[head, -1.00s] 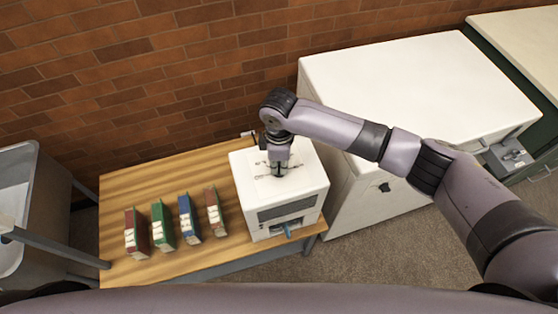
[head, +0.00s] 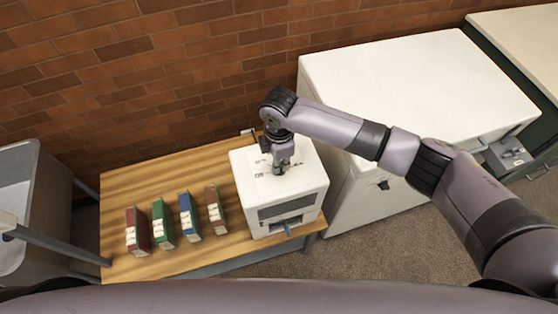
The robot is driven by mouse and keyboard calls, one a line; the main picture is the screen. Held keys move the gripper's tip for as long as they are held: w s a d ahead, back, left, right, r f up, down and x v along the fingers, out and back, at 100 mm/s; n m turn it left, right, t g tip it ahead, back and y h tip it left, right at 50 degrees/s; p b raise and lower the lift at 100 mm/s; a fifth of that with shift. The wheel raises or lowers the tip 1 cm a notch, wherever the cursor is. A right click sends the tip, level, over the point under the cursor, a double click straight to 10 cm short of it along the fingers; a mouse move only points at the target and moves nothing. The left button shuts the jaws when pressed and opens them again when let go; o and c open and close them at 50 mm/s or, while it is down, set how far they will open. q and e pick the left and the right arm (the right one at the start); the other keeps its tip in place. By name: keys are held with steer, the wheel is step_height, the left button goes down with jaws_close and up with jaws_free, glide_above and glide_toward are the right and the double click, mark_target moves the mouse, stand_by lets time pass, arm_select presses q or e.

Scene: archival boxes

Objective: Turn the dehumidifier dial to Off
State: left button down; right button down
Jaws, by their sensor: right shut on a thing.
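The dehumidifier (head: 304,190) is a white box with a dark front panel, standing at the right end of the wooden table. Its top carries small dark printed marks. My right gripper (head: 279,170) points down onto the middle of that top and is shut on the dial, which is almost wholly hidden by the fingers. I cannot read the dial's pointer or setting. My left gripper is not in view.
Several red, green and blue archival boxes (head: 188,217) stand in a row on the wooden table (head: 165,180), left of the dehumidifier. A large white cabinet (head: 425,85) stands to the right. A grey cart (head: 40,205) is at the left, a brick wall behind.

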steer(key=c, duration=1.7)
jaws_free()
steer(key=shift+r, duration=0.15)
step_height(320, 180, up, 12)
steer(key=shift+f, duration=0.1)
